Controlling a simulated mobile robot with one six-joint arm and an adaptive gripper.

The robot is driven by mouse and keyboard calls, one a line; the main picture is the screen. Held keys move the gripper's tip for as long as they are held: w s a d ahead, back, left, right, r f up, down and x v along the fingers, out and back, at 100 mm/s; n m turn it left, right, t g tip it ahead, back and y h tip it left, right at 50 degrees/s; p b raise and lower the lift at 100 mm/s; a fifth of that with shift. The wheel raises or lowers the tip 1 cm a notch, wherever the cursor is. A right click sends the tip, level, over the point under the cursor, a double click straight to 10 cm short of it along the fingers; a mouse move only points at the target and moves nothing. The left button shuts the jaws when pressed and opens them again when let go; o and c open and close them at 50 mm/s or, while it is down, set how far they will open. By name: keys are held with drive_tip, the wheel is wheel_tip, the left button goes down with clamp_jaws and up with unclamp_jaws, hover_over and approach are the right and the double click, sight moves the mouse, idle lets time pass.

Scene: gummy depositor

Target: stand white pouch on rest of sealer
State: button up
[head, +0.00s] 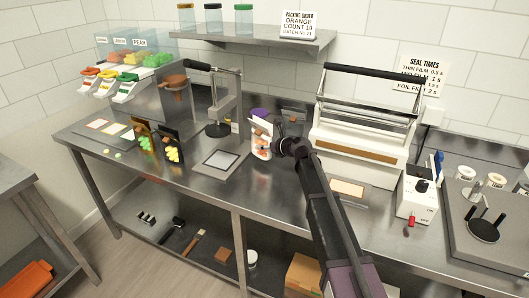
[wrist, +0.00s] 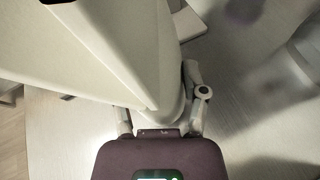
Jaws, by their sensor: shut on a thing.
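The white pouch (head: 262,140) is upright above the bench in the head view, with orange and dark shapes on its face. My gripper (head: 277,145) is shut on its right side. In the wrist view the pouch (wrist: 120,50) is large and pale between the fingers of my gripper (wrist: 162,118). The sealer (head: 358,150) is a white machine with a black top bar and a brown strip, right of the gripper. A tan-topped plate (head: 347,188) lies in front of it, partly behind my arm; I cannot tell for sure that it is the rest.
A flat scale-like plate (head: 220,160) lies left of the pouch. Two dark pouches (head: 170,143) stand farther left, near a stand with a lever (head: 217,115). A white control box (head: 418,195) stands right of the sealer. A shelf (head: 262,36) hangs above.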

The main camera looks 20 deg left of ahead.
drive_tip(key=shift+w+a, duration=0.3)
drive_tip(key=shift+w, duration=0.25)
wheel_tip(320, 180, down, 4)
drive_tip(key=b, duration=0.3)
drive_tip(key=shift+r+b, duration=0.15)
drive_tip(key=shift+b, duration=0.2)
drive_tip(key=o, duration=1.2)
drive_tip(key=shift+c, duration=0.2)
drive_tip(key=shift+r, duration=0.1)
drive_tip(key=p+v, duration=0.4)
drive_tip(key=v, duration=0.8)
drive_tip(key=shift+p, duration=0.3)
